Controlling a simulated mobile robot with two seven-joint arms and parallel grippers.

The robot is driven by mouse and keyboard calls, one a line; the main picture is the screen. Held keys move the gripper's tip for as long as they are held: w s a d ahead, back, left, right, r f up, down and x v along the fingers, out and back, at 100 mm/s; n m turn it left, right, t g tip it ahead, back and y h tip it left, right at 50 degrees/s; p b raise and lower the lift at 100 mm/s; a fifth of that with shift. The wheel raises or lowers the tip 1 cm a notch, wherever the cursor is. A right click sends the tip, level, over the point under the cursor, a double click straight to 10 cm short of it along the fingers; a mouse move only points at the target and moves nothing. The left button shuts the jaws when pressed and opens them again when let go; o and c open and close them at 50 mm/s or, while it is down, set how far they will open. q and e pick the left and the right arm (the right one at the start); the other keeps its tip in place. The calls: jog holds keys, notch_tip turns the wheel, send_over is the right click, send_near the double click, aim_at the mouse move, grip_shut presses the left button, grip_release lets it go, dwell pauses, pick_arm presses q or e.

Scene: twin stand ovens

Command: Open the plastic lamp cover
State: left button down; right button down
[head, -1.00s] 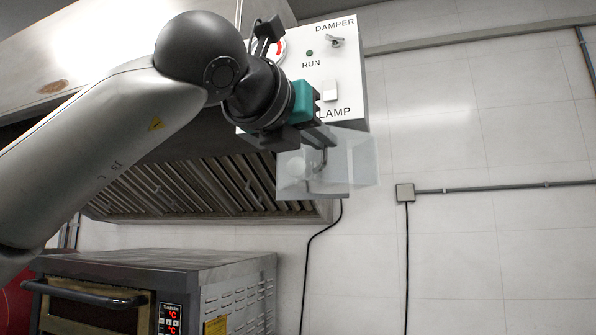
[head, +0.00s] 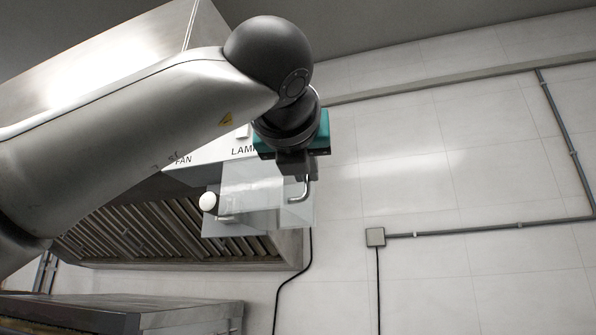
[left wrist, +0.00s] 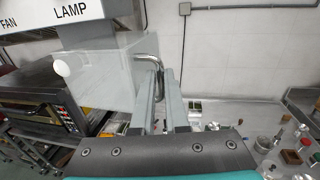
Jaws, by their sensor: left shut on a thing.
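The clear plastic lamp cover (head: 262,200) hangs below a white control panel (head: 215,148) marked LAMP. A bent metal handle (head: 305,188) is at the cover's right side. My left gripper (head: 298,172) is shut on this handle. In the left wrist view the fingers (left wrist: 164,88) close around the handle's lower part, and the cover (left wrist: 112,72) extends to the left of them. My arm hides part of the panel. My right gripper is in neither view.
A slatted metal hood (head: 150,225) is behind and left of the cover. An oven top (head: 120,312) lies below. A tiled wall with a junction box (head: 375,237) and conduit is to the right, with open room before it.

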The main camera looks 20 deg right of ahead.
pick_arm(q)
jog(key=shift+d+y, duration=0.3)
jog(key=shift+d, duration=0.05)
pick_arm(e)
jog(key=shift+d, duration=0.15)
pick_arm(q)
jog(key=c, duration=1)
grip_release()
jog(key=shift+a, duration=0.1)
